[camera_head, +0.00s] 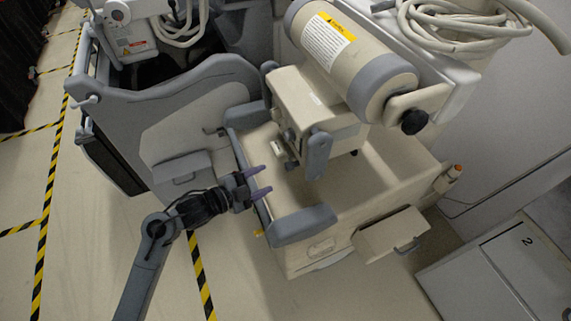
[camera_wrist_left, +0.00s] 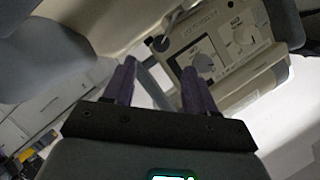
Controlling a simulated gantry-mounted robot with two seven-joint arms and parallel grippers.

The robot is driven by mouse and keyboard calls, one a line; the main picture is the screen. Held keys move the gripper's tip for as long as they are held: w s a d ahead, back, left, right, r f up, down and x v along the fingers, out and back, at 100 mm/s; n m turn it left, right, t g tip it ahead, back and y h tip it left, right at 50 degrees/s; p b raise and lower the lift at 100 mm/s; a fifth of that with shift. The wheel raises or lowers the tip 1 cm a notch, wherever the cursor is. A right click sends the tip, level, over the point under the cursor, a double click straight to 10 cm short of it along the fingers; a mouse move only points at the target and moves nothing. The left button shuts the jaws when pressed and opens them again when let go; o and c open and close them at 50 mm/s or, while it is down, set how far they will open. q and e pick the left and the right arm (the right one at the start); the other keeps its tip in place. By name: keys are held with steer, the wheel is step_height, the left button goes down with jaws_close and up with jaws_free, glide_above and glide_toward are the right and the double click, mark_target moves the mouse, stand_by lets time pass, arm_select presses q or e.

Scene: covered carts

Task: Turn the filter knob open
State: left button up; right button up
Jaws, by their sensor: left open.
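My left gripper (camera_head: 259,180) is open and empty, its two purple fingers apart beside the left edge of the beige cart. In the left wrist view the fingers (camera_wrist_left: 158,67) point towards a beige control panel (camera_wrist_left: 222,50). The panel carries a round grey knob (camera_wrist_left: 203,65) and a pale dial (camera_wrist_left: 242,36). The grey knob appears just beyond the right fingertip, and no contact shows. The labels are too small to read, so I cannot tell which one is the filter knob. In the head view the panel's box (camera_head: 318,105) hides most of its face. My right gripper is not in view.
A large beige cylinder (camera_head: 350,55) lies above the box. The cart's grey padded corner (camera_head: 303,225) and open drawer (camera_head: 390,235) stand near the gripper. A grey-sided cart (camera_head: 190,130) is to the left. The floor in front is clear, with striped tape (camera_head: 200,275).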

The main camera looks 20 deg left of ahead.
mark_target(286, 168)
arm_select(q)
steer(key=b+x, duration=0.2)
steer(key=x, duration=0.8)
steer(key=shift+w+b, duration=0.25)
steer(key=shift+b, duration=0.15)
